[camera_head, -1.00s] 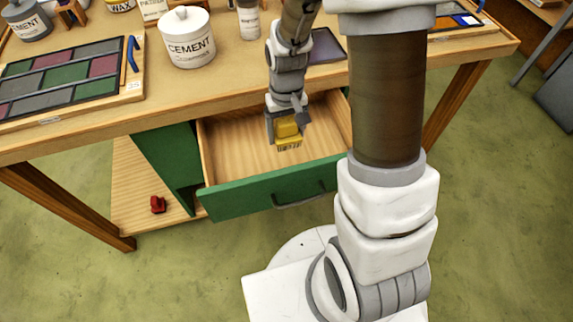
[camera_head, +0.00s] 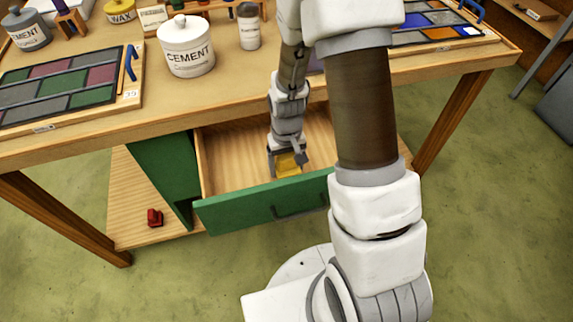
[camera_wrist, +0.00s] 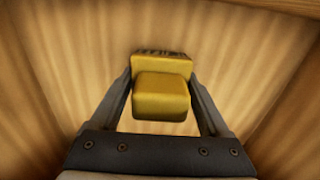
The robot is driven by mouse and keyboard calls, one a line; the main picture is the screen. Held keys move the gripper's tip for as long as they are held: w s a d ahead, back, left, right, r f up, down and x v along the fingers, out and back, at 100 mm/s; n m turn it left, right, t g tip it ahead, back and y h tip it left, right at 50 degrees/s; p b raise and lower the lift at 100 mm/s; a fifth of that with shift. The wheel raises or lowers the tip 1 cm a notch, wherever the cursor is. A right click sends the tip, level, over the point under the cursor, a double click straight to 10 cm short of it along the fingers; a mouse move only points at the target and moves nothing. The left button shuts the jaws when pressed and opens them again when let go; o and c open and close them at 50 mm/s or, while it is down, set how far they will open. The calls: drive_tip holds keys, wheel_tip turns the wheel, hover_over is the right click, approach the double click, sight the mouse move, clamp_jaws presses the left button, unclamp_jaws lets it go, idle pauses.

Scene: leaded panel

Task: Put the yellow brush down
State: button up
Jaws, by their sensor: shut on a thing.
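The yellow brush (camera_head: 289,163) is between the fingers of my gripper (camera_head: 287,166), low inside the open drawer (camera_head: 235,165). In the wrist view the yellow brush (camera_wrist: 161,95) fills the space between both fingertips, and my gripper (camera_wrist: 161,92) is shut on it. Dark bristles show at its far edge. The wooden drawer floor (camera_wrist: 225,60) lies below it. I cannot tell whether the brush touches the floor. The drawer's green front (camera_head: 240,208) partly hides the inside.
The workbench top (camera_head: 230,75) above holds a white cement jar (camera_head: 187,48), a small bottle (camera_head: 248,28) and a leaded panel (camera_head: 65,85) at left. A red object (camera_head: 155,217) lies on the lower shelf. The drawer floor around the brush looks clear.

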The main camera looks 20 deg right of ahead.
drive_tip(key=o, duration=1)
drive_tip(key=shift+f, duration=0.1)
drive_tip(key=shift+o, duration=0.2)
wheel_tip(320, 180, up, 12)
drive_tip(key=p, duration=0.3)
drive_tip(key=shift+r+p, duration=0.25)
drive_tip(key=shift+p, duration=0.15)
wheel_tip(320, 180, up, 8)
drive_tip(key=r+t, duration=0.1)
drive_tip(key=t, duration=0.1)
hover_over(289, 171)
drive_tip(key=s+r+t, duration=0.3)
drive_tip(key=s+r, duration=0.9)
drive_tip(key=r, duration=0.1)
drive_tip(key=shift+s+r+t, duration=0.2)
drive_tip(key=shift+r+t, duration=0.05)
drive_tip(key=shift+t, duration=0.05)
